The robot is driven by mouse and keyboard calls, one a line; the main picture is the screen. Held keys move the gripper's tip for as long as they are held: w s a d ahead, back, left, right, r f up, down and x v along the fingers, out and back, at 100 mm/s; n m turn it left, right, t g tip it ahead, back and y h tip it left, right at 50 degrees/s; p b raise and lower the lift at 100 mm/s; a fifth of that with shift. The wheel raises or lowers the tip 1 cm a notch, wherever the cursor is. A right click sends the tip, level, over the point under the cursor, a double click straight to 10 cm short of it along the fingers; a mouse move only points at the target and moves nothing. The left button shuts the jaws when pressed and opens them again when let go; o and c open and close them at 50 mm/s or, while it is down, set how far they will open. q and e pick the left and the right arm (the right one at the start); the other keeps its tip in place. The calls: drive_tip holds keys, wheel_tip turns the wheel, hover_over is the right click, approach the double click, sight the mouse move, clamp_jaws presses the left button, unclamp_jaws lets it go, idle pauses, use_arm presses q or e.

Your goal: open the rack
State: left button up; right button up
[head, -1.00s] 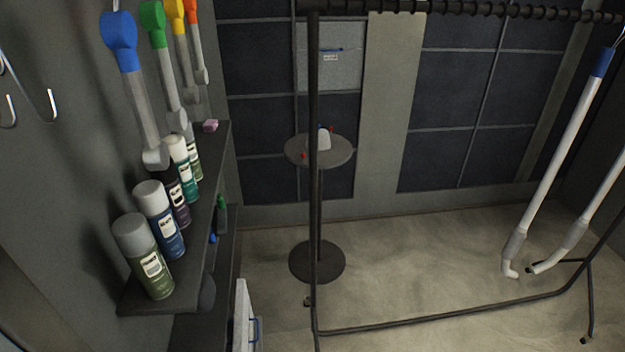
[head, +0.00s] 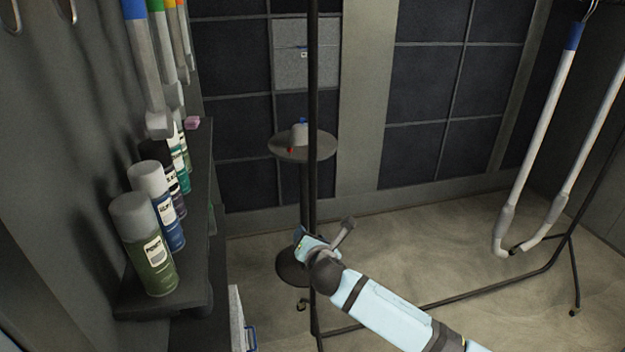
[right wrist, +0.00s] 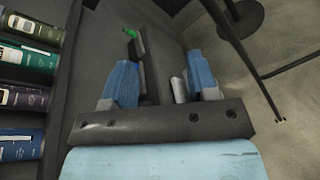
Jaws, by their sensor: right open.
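A light panel with a blue handle (head: 240,322), possibly the rack's front, stands low at the left in the head view, below the dark shelf (head: 165,305). My right gripper (head: 308,242) is to the right of and above that panel in the picture, over the floor. In the right wrist view its two blue fingers (right wrist: 162,82) are apart. A dark upright edge and a small pale piece (right wrist: 179,90) show between or beyond them; I cannot tell whether they touch. My left gripper is not in view.
Several spray cans (head: 147,245) line the shelf, under hanging tools (head: 158,80). A round stand (head: 322,150) and a black pole frame (head: 450,298) stand behind my right arm. White tubes (head: 537,145) hang at the right. Open floor (head: 400,255) lies between.

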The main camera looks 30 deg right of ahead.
sight(314, 164)
drive_tip(key=w+d+r+n+t+h+b, duration=0.1)
drive_tip(key=w+d+r+n+h, duration=0.15)
drive_tip(key=r, duration=0.25)
drive_tip(key=w+d+r+n+t+h+b, duration=0.1)
drive_tip(key=w+d+r+n+h, duration=0.1)
drive_tip(key=w+d+r, duration=0.15)
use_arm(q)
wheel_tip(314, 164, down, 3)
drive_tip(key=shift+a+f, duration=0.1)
use_arm(e)
drive_tip(key=x, duration=0.9)
drive_tip(key=a+x, duration=0.1)
drive_tip(key=x, duration=0.3)
drive_tip(key=shift+w+d+r, duration=0.2)
drive_tip(key=shift+w+r, duration=0.05)
drive_tip(key=shift+w, duration=0.35)
clamp_jaws()
drive_tip(key=shift+d, duration=0.1)
